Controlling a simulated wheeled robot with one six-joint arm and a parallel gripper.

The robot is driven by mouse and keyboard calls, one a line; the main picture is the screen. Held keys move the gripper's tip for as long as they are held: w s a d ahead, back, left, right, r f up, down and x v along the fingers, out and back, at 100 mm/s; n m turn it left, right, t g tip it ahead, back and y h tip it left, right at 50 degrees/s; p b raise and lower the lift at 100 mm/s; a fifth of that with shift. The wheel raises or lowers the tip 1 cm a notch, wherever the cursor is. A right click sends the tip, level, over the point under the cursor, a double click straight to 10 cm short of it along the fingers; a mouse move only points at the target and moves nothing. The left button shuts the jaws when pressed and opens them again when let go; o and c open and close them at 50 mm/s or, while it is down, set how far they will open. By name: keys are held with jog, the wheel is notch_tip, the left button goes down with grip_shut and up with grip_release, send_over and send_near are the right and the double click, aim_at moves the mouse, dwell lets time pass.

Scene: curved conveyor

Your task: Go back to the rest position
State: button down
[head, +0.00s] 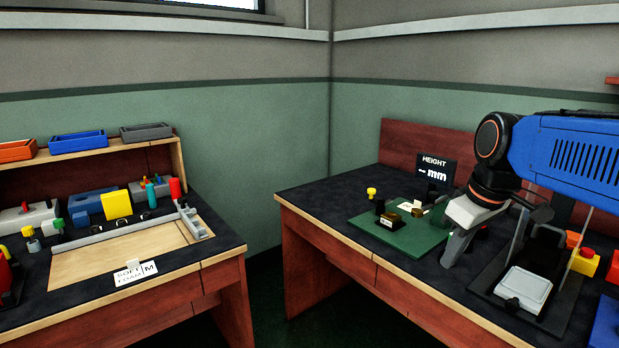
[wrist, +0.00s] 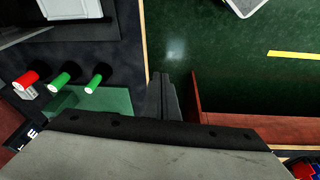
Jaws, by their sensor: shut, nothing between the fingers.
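My gripper (head: 457,248) shows at the right in the head view, at the end of my blue arm. It is pointed down in front of the right desk's dark top (head: 318,188), near the green mat (head: 418,238). Whether it touches anything there cannot be told. In the wrist view my gripper (wrist: 166,94) has its two dark fingers together with nothing between them. The fingers are over the desk's edge, with green floor (wrist: 225,55) beyond.
A black display reading HEIGHT (head: 433,170) stands behind the mat, which bears small brass and dark blocks. A grey-topped device (head: 524,289) and a yellow box with red button (head: 583,262) are at right. The left desk (head: 150,283) holds several tools. Floor between desks is clear.

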jog(key=s+f+m+t+h, duration=0.1)
jog(key=s+f+m, duration=0.5)
jog(key=s+f, duration=0.6)
jog(key=shift+s+d+f+t, duration=0.3)
jog(key=shift+s+t, duration=0.2)
jog(key=shift+s, duration=0.5)
